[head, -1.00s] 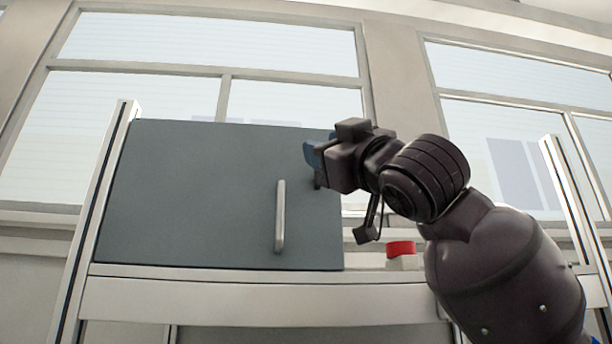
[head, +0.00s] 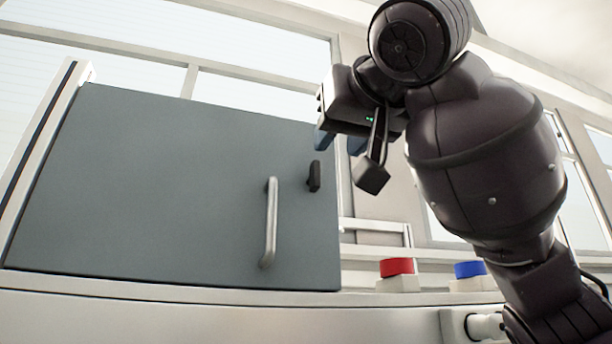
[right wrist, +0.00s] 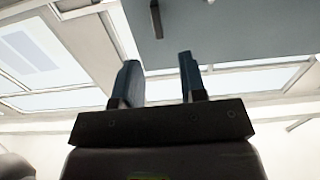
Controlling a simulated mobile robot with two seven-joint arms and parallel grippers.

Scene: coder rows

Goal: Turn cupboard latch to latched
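The grey cupboard door (head: 170,190) is shut flush in the head view, with a silver vertical handle (head: 270,222) near its right edge. The small black latch (head: 314,176) sits right of the handle, close to the door's edge, and stands nearly upright. The latch also shows in the right wrist view (right wrist: 156,19) at the top. My right gripper (head: 340,142) is above and slightly right of the latch, apart from it. Its two blue fingers show spread with nothing between them in the right wrist view (right wrist: 160,85). My left gripper is not in view.
A red button (head: 397,267) and a blue button (head: 470,269) on pale bases stand right of the cupboard. A pale frame post (head: 45,150) rises at the door's left. Windows are behind. The space in front of the door's left part is clear.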

